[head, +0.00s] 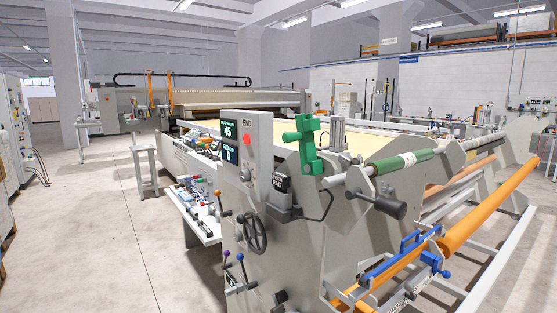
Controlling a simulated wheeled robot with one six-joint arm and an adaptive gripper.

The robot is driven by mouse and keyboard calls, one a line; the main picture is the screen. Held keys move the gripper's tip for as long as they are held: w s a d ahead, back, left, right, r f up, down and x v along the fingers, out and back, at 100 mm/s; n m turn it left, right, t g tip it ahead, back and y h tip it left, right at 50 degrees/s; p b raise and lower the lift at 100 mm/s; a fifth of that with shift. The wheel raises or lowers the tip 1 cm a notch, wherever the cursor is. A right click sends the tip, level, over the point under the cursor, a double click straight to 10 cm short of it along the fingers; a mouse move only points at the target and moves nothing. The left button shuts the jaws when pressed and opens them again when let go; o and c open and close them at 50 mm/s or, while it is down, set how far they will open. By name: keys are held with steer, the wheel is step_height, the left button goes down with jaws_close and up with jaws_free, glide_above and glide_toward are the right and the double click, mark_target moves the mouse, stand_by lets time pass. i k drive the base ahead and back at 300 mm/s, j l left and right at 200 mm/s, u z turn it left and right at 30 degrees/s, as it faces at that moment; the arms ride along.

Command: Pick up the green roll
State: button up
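The green roll (392,164) is a slim cylinder with a pale band near its right end. It lies roughly level, slightly rising to the right, along a grey shaft (337,180) at the near side of the large grey machine (330,235). A dark cylindrical knob or handle (385,205) sits just below its left end. The brackets around its ends partly hide how it is seated. My gripper is not in view.
An upright green bracket-like part (305,143) stands left of the roll. A control box with a screen (247,152) and a handwheel (253,233) are further left. A long orange tube (492,205) and blue clamp (402,256) jut out at lower right. Open floor (105,235) lies left.

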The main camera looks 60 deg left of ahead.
mark_target(376, 169)
steer(key=u, duration=1.55)
